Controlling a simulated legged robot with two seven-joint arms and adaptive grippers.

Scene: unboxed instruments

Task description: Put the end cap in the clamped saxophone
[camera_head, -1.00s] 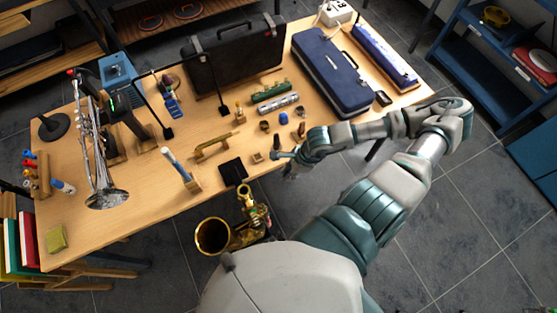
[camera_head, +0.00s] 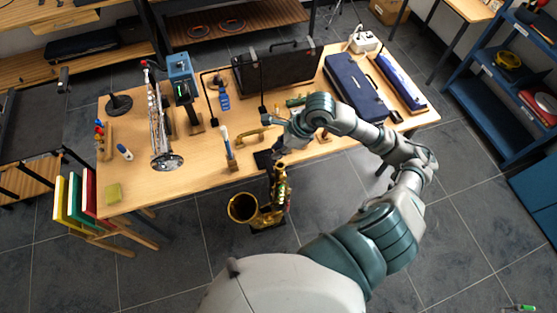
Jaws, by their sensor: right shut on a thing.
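The gold saxophone (camera_head: 276,205) stands at the front edge of the table, its wide bell (camera_head: 243,207) opening at the left. A black piece (camera_head: 262,160) at the table edge beside its upper end may be the clamp. My right gripper (camera_head: 279,150) is shut just above the saxophone's upper end, pointing down. The end cap it holds is too small and too covered by the gripper to make out. I cannot tell whether the cap touches the saxophone. My left gripper is not in view.
The wooden table (camera_head: 200,180) holds a silver brass instrument (camera_head: 160,130), a black case (camera_head: 277,70) and a blue case (camera_head: 355,88). A brush-like tool (camera_head: 228,148) stands upright left of my gripper. My right forearm covers several small parts. Open floor lies in front.

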